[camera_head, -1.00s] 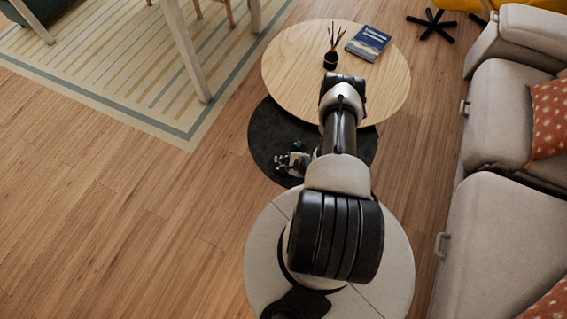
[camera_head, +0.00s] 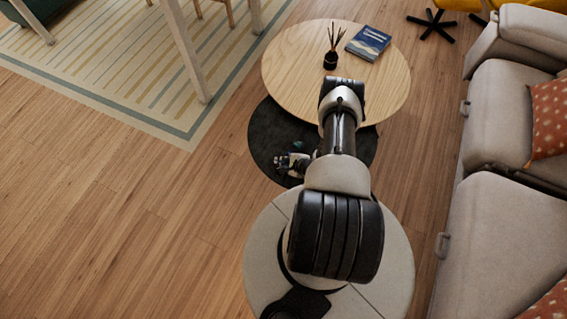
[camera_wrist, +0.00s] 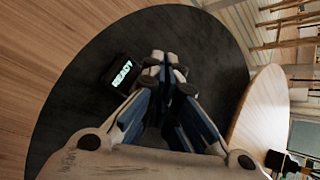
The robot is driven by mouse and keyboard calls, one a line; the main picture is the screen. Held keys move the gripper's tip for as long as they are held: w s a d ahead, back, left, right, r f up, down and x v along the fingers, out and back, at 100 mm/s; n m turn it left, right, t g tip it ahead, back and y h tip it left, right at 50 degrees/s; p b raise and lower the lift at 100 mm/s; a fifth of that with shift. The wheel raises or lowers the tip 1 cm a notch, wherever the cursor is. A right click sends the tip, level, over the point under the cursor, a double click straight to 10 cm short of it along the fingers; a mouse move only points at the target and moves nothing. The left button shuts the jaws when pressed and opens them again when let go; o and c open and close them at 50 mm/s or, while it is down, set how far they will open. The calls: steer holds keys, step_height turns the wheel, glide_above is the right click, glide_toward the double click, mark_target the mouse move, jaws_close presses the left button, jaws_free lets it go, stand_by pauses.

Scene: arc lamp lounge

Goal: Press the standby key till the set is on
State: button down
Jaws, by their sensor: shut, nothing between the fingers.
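A small black set (camera_wrist: 108,82) with a lit display reading "READY" stands on the dark round table (camera_wrist: 75,110) in the wrist view. My gripper (camera_wrist: 172,62) is shut and empty, its fingertips just right of the set in that picture. I cannot tell whether they touch it. No standby key can be made out; part of the set's right side lies close behind the fingers. In the head view my gripper (camera_head: 292,163) is low over the dark table (camera_head: 262,135), left of my forearm. The set is not clear there.
A light wooden round table (camera_head: 390,95) stands beyond, partly above the dark one, with a reed diffuser (camera_head: 331,60) and a blue book (camera_head: 368,43). A grey sofa (camera_head: 495,120) is on the right. Wooden floor (camera_head: 120,200) is free on the left.

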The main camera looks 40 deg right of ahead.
steer(key=shift+f, duration=0.8)
stand_by(0.8)
steer(key=shift+r+p, duration=1.1)
steer(key=shift+r, duration=0.15)
step_height(320, 180, up, 5)
steer(key=p, duration=0.4)
stand_by(0.5)
